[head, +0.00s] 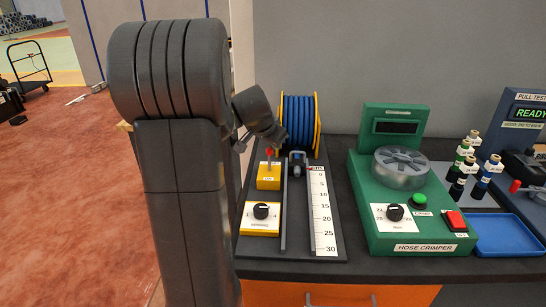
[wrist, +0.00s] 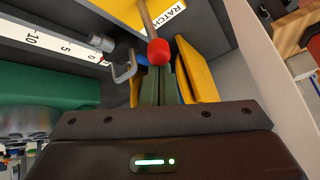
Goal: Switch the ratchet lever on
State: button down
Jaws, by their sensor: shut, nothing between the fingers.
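The ratchet lever (head: 268,153) has a red knob on a thin stem. It rises from a yellow box (head: 268,178) at the back left of the hose-measuring board in the head view. In the wrist view the red knob (wrist: 158,52) is right at the tips of my gripper (wrist: 162,70), and its stem runs up to the yellow box with the cut-off label "RATCH". My gripper is shut and empty. I cannot tell whether the fingertips touch the knob. In the head view my fingers cannot be made out.
A blue hose reel (head: 298,122) with yellow sides stands behind the lever. A hose clamp (head: 298,160) and a white scale (head: 323,215) lie to its right. A yellow box with a black dial (head: 261,211) is in front. The green hose crimper (head: 412,232) stands further right.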

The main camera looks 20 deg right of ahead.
jog(key=shift+s+a+f+m+t+h+b, duration=0.1)
jog(key=shift+s+a+f+t+h+b, duration=0.35)
jog(key=shift+b, duration=2.2)
jog(key=shift+s+r+m+t+h+b, duration=0.15)
jog(key=shift+s+t+b, duration=0.45)
jog(key=shift+b, duration=2.1)
jog(key=shift+s+a+f+m+t+h+b, duration=0.1)
jog(key=shift+s+a+f+t+h+b, duration=0.4)
jog(key=shift+b, duration=2.15)
jog(key=shift+d+r+t, duration=0.2)
jog(key=shift+r+t, duration=0.05)
jog(key=shift+r, duration=0.5)
jog(key=shift+w+f, duration=0.1)
jog(key=shift+w, duration=0.05)
jog(key=shift+w+d+f+b, duration=0.3)
jog(key=shift+w+d+f, duration=0.05)
jog(key=shift+w, duration=0.2)
jog(key=shift+r, duration=0.1)
